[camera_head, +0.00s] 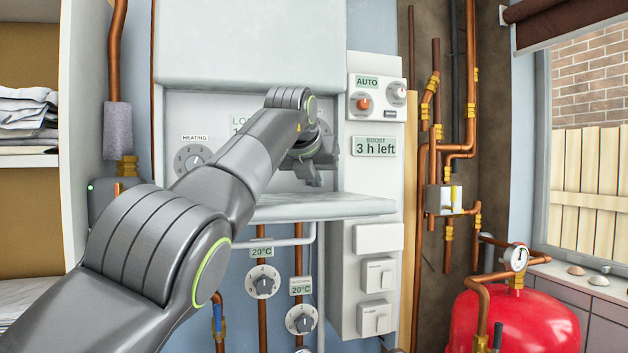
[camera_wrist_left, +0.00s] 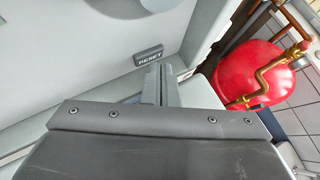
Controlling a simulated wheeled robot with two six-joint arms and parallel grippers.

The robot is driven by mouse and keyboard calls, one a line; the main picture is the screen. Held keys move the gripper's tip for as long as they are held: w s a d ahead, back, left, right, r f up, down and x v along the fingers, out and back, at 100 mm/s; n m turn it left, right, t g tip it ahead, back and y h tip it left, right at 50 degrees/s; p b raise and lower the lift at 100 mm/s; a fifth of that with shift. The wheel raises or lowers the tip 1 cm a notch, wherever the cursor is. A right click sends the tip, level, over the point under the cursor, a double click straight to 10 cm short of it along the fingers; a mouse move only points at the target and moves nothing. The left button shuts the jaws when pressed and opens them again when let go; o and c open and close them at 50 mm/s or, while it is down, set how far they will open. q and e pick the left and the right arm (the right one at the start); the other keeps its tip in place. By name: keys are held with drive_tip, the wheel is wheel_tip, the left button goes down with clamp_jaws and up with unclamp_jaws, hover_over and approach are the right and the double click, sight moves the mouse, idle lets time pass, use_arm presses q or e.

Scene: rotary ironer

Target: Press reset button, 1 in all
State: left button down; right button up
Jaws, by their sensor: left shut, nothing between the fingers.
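The reset button (camera_wrist_left: 149,55) is a small dark grey block marked RESET on the pale boiler panel in the left wrist view. In the head view my arm and gripper hide it. My left gripper (camera_head: 316,178) is in front of the boiler panel, above the pale open flap. It is shut and empty. In the left wrist view its fingertips (camera_wrist_left: 158,72) are close beside the button, just below it in the picture. I cannot tell whether they touch it. My right gripper is in neither view.
The flap (camera_head: 325,206) juts out below the gripper. A heating dial (camera_head: 192,158) is left of my forearm. A control box (camera_head: 377,98) with knobs, copper pipes (camera_head: 436,150) and a red tank (camera_head: 515,322) are to the right. Shelves with folded cloths (camera_head: 28,112) are on the left.

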use_arm(q)
drive_tip(key=shift+w+a+p, duration=0.1)
drive_tip(key=shift+w+p, duration=0.25)
drive_tip(key=shift+p, duration=0.25)
idle(0.6)
drive_tip(key=shift+s, duration=0.1)
drive_tip(key=shift+s+f+b, duration=0.2)
drive_tip(key=shift+s+b, duration=0.15)
drive_tip(key=shift+b, duration=0.55)
drive_tip(key=shift+s+d, duration=0.15)
drive_tip(key=shift+d, duration=0.05)
drive_tip(key=shift+s+r, duration=0.15)
drive_tip(key=shift+r, duration=0.05)
